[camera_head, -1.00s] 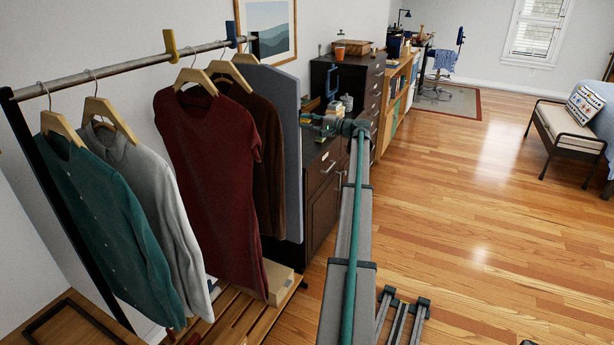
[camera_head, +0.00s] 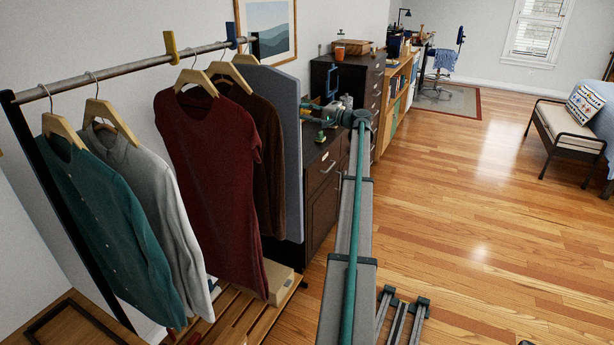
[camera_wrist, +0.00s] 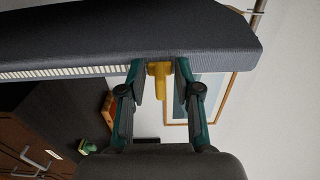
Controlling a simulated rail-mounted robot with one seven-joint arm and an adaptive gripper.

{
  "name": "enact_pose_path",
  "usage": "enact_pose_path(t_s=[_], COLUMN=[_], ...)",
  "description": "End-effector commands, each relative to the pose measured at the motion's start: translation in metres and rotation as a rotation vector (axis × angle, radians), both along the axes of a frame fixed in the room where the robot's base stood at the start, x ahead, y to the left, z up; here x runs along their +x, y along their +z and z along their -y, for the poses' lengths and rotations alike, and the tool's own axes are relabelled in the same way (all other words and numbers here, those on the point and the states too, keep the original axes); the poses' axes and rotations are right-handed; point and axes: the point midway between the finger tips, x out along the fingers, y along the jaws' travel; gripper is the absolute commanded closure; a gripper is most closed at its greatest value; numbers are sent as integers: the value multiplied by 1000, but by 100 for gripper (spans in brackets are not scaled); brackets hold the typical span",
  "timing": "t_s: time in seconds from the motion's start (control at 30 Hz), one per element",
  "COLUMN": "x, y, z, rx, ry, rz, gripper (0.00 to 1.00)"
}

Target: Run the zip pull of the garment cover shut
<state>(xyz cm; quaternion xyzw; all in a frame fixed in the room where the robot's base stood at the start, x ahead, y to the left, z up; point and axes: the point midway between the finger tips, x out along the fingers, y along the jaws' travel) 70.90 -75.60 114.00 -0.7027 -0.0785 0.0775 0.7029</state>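The grey-blue garment cover (camera_head: 277,140) hangs at the right end of the clothes rail. In the wrist view the cover (camera_wrist: 150,28) fills the top, with a pale strip of zip teeth (camera_wrist: 60,71) along its lower edge. A yellow tab, apparently the zip pull (camera_wrist: 158,78), sits at the right end of that strip. My gripper (camera_wrist: 160,82) has one finger on each side of the yellow tab. The fingers look apart, with narrow gaps beside the tab.
A maroon dress (camera_head: 212,180), a brown garment, a grey top and a teal cardigan hang left of the cover. A dark cabinet (camera_head: 322,200) stands behind it, with a small green object (camera_head: 321,137) on top. A framed picture (camera_wrist: 210,90) hangs on the wall. The wooden floor at right is open.

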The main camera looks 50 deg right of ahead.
Motion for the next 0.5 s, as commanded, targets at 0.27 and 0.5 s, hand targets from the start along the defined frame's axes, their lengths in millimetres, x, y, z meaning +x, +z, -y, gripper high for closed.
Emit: enact_pose_path(t_s=[0.27, 0.5], x=[0, -6], y=[-1, -2], z=[0, 1], rx=[0, 0], ry=[0, -1], rz=[-1, -1], gripper=[54, 54])
